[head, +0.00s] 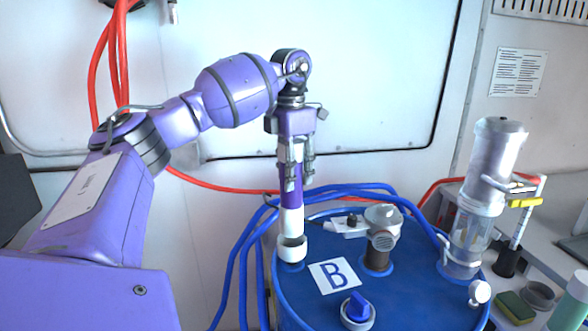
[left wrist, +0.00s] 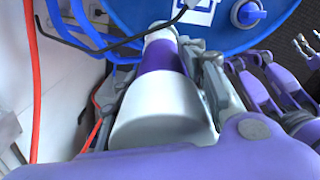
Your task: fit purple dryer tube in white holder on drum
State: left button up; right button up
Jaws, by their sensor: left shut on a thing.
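The dryer tube (head: 290,196) is purple with a white lower end. It stands about upright over the blue drum (head: 398,292). My left gripper (head: 298,180) points down and is shut on the tube's upper part. The tube's lower end meets the white holder (head: 291,249), a ring on the drum's far left rim; I cannot tell how deep it sits. In the left wrist view the tube's purple band (left wrist: 158,57) and large white near end (left wrist: 163,112) lie between the grey fingers; the holder is mostly hidden. Part of my right gripper (left wrist: 307,47) seems to show at the right edge, its state unclear.
The drum top bears a label B (head: 334,274), a blue-handled valve (head: 357,308), a grey capped fitting (head: 381,240) and a tall clear cylinder (head: 475,210). Blue hoses (head: 240,250) loop behind and left of the holder. A bench with a sponge (head: 515,307) stands at right.

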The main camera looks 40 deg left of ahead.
pick_arm(q)
jog(key=shift+f, duration=0.5)
notch_tip(320, 180, down, 3)
jog(key=shift+r+b, duration=0.1)
jog(key=shift+b, duration=0.45)
jog(key=shift+f, duration=0.65)
pick_arm(e)
jog(key=shift+w+d+f, duration=0.25)
jog(key=shift+f, duration=0.2)
jog(key=shift+s+f, duration=0.25)
jog(key=shift+s, duration=0.1)
jog(key=shift+w+r, duration=0.2)
jog(key=shift+r, duration=0.1)
jog(key=shift+a, duration=0.2)
